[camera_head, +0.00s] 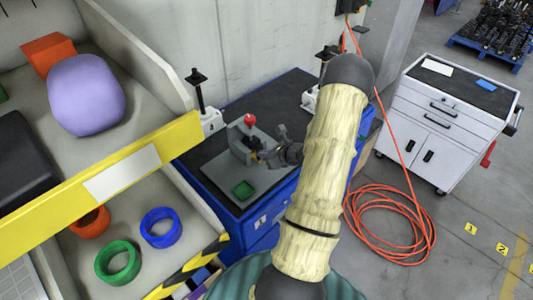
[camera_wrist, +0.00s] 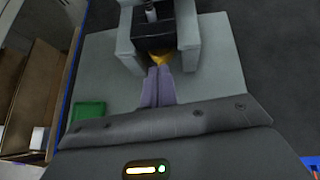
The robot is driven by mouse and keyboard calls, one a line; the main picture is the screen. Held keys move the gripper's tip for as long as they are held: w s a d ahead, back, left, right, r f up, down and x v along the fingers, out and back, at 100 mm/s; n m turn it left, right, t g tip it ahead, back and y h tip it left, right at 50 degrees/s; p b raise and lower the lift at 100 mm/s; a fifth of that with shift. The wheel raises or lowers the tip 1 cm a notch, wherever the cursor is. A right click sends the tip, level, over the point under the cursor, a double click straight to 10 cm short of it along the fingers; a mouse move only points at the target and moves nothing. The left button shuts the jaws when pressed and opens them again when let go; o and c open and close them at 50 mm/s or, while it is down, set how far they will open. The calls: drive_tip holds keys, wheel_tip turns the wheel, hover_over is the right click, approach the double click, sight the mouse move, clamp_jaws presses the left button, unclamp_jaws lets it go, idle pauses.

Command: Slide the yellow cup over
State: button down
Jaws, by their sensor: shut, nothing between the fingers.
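The yellow cup (camera_wrist: 188,60) shows only in part in the wrist view, low inside a grey U-shaped fixture (camera_wrist: 188,30) and under its black block. The fingers hide some of the cup. In the head view it is a tiny yellow spot (camera_head: 254,157) beside the fixture. My gripper (camera_wrist: 158,70) is shut with nothing between its fingers. Its tips are right at the cup's near side; I cannot tell whether they touch. In the head view my gripper (camera_head: 262,156) reaches in from the right, low over the grey plate. A green square tray (camera_wrist: 88,111) lies on the plate.
The fixture has a red knob (camera_head: 250,120) on top and stands on a blue workbench (camera_head: 215,192). White-based screw jacks (camera_head: 208,122) stand along the back. A shelf with a purple rounded object (camera_head: 86,95) is at left. The plate's front is mostly clear.

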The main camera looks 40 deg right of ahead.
drive_tip(key=shift+s+a+f, duration=0.15)
drive_tip(key=shift+f, duration=0.25)
drive_tip(key=shift+s+f+b, duration=0.15)
drive_tip(key=shift+s+b, duration=0.1)
drive_tip(key=shift+b, duration=0.15)
drive_tip(key=shift+s+d, duration=0.2)
drive_tip(key=shift+s, duration=0.35)
drive_tip(key=shift+w, duration=0.45)
drive_tip(key=shift+s+r, duration=0.25)
drive_tip(key=shift+r, duration=0.8)
drive_tip(key=shift+w, duration=0.1)
